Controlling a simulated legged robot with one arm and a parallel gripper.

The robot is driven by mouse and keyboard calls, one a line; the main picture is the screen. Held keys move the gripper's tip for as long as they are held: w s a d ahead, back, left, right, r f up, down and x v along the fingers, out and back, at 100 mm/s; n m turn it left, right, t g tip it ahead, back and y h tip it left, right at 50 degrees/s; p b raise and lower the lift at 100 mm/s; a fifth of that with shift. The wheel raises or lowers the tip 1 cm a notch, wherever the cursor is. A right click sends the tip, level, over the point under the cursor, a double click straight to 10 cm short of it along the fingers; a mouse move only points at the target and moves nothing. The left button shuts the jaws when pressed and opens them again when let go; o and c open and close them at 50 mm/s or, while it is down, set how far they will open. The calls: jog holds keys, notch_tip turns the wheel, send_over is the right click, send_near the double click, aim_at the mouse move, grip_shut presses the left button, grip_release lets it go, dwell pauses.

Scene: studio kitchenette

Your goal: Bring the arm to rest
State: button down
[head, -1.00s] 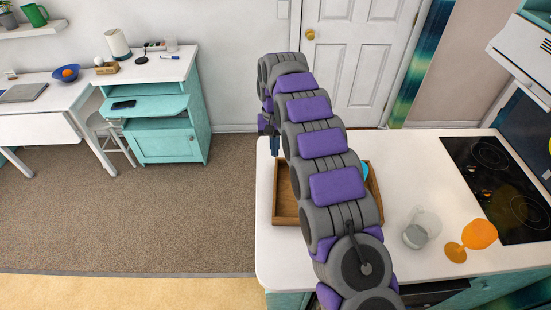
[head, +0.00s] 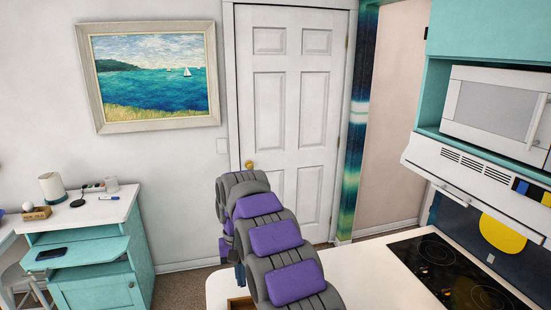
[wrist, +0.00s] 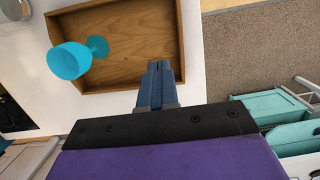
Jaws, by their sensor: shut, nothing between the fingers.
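My gripper (wrist: 158,82) shows in the wrist view with its two blue fingers together and nothing between them. It hangs over the edge of a wooden tray (wrist: 183,35) on the white counter. In the head view my grey and purple arm rises over the counter and hides most of the tray; only a corner of the tray (head: 240,303) shows. The fingers are mostly hidden there.
The white counter (head: 350,275) carries a black cooktop (head: 450,275) at right. A microwave (head: 495,110) and hood stand above it. A teal cabinet (head: 95,285) with a white top stands at left. A closed white door (head: 290,120) is behind. Open carpet (wrist: 235,60) lies beside the counter.

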jog(key=s+d+r+m+b, duration=0.1)
jog(key=s+d+r, duration=0.2)
jog(key=s+d, duration=0.5)
jog(key=s+d+r+m+b, duration=0.1)
jog(key=s+d+r, duration=0.1)
jog(key=s+d, duration=0.7)
jog(key=s+d+f, duration=0.2)
jog(key=s, duration=0.6)
jog(key=s+d+f+b, duration=0.1)
jog(key=s+d+f, duration=0.2)
jog(key=s, duration=0.5)
jog(key=s+d+f+b, duration=0.1)
jog(key=s+d+f, duration=0.1)
jog(key=s, duration=0.6)
jog(key=shift+d+f+m+y, duration=0.2)
jog(key=shift+f+m+y, duration=0.1)
jog(key=shift+m, duration=0.1)
